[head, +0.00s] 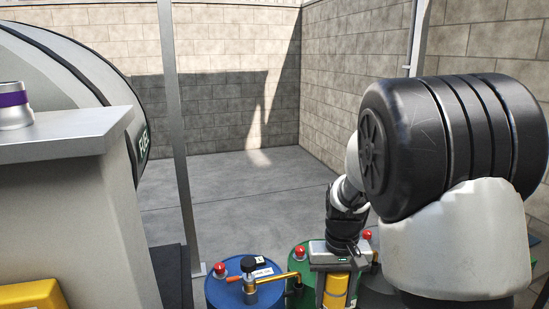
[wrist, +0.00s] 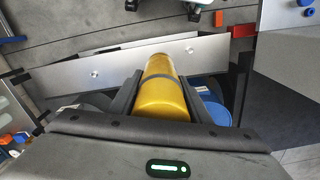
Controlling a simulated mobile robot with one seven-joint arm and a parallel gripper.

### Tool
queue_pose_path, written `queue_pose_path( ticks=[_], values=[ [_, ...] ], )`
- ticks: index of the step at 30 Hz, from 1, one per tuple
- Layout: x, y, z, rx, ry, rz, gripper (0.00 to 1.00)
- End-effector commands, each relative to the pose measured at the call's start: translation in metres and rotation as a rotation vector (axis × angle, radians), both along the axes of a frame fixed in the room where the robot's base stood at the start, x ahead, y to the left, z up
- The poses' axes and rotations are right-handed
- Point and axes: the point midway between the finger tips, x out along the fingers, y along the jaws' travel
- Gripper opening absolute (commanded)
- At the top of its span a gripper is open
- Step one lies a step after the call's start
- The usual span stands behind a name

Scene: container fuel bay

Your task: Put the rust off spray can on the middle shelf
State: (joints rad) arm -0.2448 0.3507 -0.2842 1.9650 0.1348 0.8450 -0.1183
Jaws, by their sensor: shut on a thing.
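My gripper (head: 336,270) is at the lower right of centre in the head view, shut on a yellow cylindrical can (head: 336,292). In the wrist view the yellow can (wrist: 164,92) lies between the two dark fingers of my gripper (wrist: 160,82), with a grey band around its body. Its label cannot be read, so I cannot confirm that it is the rust off can. In the head view the can is held close to the drums. I cannot make out the middle shelf for certain in either view.
A blue drum (head: 228,292) with a brass tap and a green drum (head: 303,262) stand by my gripper. A grey metal cabinet (head: 75,215) carries a purple-banded object (head: 14,104). A post (head: 175,130) rises beside it. Concrete floor (head: 240,190) behind is clear.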

Motion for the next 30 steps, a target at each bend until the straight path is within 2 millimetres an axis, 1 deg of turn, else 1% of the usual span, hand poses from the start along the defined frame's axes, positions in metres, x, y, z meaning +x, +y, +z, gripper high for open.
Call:
queue_pose_path(
  ticks=[1,3,7,12,16,25,28,30],
  values=[
    [-0.002,0.000,0.026,0.000,0.002,0.000,0.07],
    [-0.004,0.000,0.038,-0.001,0.002,0.001,0.07],
    [-0.008,0.000,0.057,-0.002,0.001,-0.002,0.07],
    [-0.013,-0.002,0.072,-0.006,0.000,-0.003,0.07],
    [-0.015,-0.002,0.076,-0.008,-0.002,-0.006,0.07],
    [-0.015,-0.003,0.073,-0.008,-0.004,-0.006,0.07],
    [-0.015,-0.004,0.067,-0.010,-0.003,-0.003,0.07],
    [-0.014,-0.005,0.059,-0.012,-0.003,0.001,0.07]
  ],
)
